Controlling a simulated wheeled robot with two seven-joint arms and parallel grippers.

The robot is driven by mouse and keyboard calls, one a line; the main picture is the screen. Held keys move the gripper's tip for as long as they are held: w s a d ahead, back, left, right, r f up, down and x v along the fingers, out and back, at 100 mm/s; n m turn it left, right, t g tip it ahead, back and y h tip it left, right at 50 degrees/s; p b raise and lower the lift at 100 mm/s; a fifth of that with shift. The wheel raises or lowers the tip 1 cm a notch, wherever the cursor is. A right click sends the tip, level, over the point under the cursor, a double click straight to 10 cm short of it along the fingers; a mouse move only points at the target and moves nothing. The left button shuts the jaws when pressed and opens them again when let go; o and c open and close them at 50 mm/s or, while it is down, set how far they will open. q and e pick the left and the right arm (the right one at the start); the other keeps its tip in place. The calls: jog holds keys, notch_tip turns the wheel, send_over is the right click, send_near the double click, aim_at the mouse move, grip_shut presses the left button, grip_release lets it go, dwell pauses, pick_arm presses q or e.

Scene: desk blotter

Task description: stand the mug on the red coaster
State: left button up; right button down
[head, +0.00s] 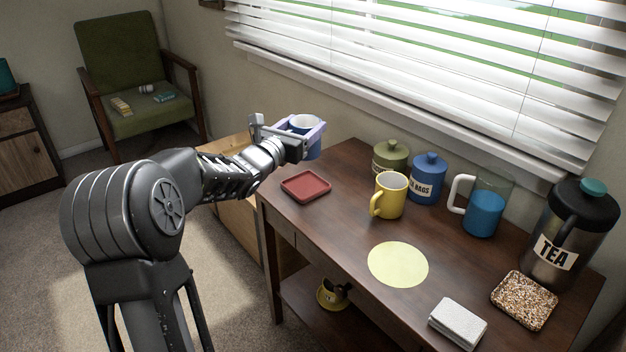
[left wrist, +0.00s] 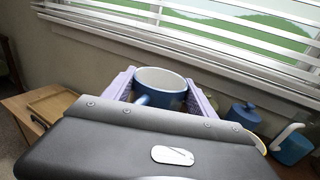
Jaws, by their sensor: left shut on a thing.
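A blue mug (head: 314,149) with a pale inside is held upright between the lilac fingers of my left gripper (head: 304,132). The gripper is shut on it and hides part of its side. In the left wrist view the mug (left wrist: 160,79) sits between both fingers, its handle toward the camera. The red coaster (head: 305,187), square with a raised rim, lies empty at the left end of the desk. The mug appears beyond the coaster in the head view, apart from it; its exact height is unclear. My right gripper is not in view.
A yellow mug (head: 390,196) stands right of the coaster, before green (head: 390,157) and blue (head: 427,180) canisters. A pitcher (head: 485,211) and tea flask (head: 565,240) stand further right. A yellow round mat (head: 398,264) lies in front. The window blinds (head: 430,70) rise behind the desk.

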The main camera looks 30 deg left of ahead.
pick_arm(q)
jog(key=shift+s+r, duration=0.1)
jog(key=shift+f+b, duration=0.55)
jog(key=shift+f, duration=2.6)
notch_tip(320, 180, down, 4)
jog(key=shift+r+b, duration=0.1)
jog(key=shift+b, duration=0.3)
jog(key=o, duration=1.7)
jog(key=s, duration=0.8)
jog(key=s+d, duration=0.1)
jog(key=s, duration=0.3)
jog(key=shift+d, duration=0.1)
